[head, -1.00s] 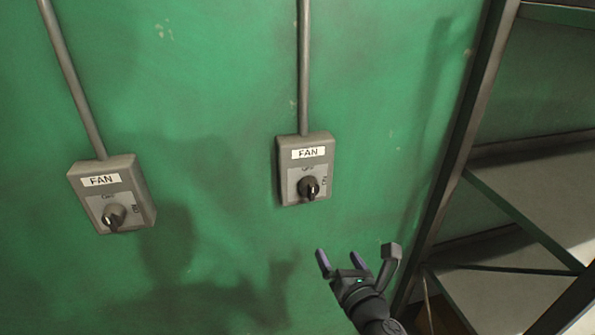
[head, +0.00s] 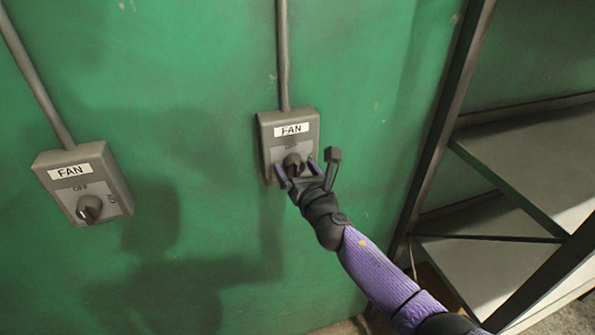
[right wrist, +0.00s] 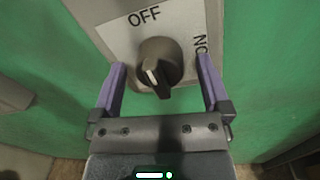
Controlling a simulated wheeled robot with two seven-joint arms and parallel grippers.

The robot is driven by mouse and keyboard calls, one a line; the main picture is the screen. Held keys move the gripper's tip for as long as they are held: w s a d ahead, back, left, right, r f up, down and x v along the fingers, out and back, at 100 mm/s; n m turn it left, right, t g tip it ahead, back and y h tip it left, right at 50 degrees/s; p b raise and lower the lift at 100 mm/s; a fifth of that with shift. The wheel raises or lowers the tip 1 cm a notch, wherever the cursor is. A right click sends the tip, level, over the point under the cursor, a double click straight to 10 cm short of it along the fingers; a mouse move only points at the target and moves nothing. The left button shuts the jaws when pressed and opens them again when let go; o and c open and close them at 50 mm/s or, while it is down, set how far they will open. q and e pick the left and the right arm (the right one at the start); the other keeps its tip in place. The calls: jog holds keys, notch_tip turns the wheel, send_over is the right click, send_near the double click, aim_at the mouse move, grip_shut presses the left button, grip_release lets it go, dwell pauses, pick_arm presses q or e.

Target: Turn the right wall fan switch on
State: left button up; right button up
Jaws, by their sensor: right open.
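The right fan switch box (head: 268,125) is grey with a FAN label and is fixed to the green wall. Its dark rotary knob (head: 293,163) also shows in the right wrist view (right wrist: 160,62), below the word OFF and left of the word ON. The white mark on the knob points up and to the left, near OFF. My right gripper (head: 297,170) is open, with its purple fingers on either side of the knob; it also shows in the right wrist view (right wrist: 160,85). I see gaps between the fingers and the knob there. My left gripper is not in view.
A second fan switch box (head: 85,180) with a similar knob (head: 89,208) is on the wall at the left. A metal shelf rack (head: 500,170) stands at the right. The wall between the two boxes is clear.

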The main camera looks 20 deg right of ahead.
jog(key=c, duration=1.3)
jog(key=shift+m, duration=0.4)
jog(key=m+b, duration=0.1)
jog(key=m, duration=0.3)
jog(key=m+b, duration=0.1)
jog(key=m, duration=0.3)
jog(key=shift+a+m, duration=0.1)
jog(key=shift+m, duration=0.2)
jog(key=m, duration=0.5)
jog(key=shift+t+h+b, duration=0.3)
jog(key=shift+b, duration=0.1)
jog(key=m, duration=0.3)
jog(key=shift+m, duration=0.7)
